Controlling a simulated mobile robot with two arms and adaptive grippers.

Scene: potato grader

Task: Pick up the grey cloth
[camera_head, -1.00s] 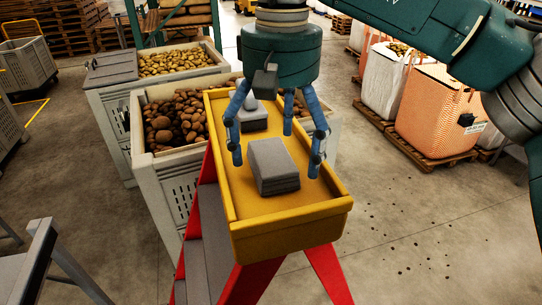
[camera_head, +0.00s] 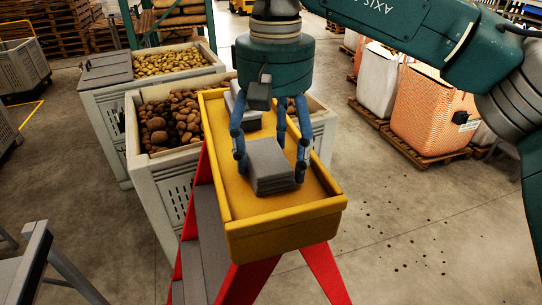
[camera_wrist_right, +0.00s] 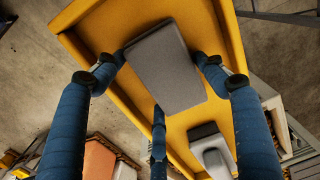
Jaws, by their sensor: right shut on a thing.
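The grey cloth (camera_head: 270,168) is a folded stack on the yellow tray (camera_head: 290,239) at the top of the red stepladder. My right gripper (camera_head: 271,168) comes down over it from above, with blue fingers on its left and right sides. The gripper is shut on the cloth. In the right wrist view the cloth (camera_wrist_right: 165,68) lies between the fingertips, with a third finger at its lower edge. Whether it is clear of the tray floor cannot be told. My left gripper is not in view.
A second grey item (camera_wrist_right: 208,140) with a lighter rounded object on it sits farther along the tray. A crate of brown potatoes (camera_head: 146,166) stands close behind the ladder, and another crate (camera_head: 107,103) is beyond it. Wrapped bulk bags (camera_head: 425,110) stand on pallets at right.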

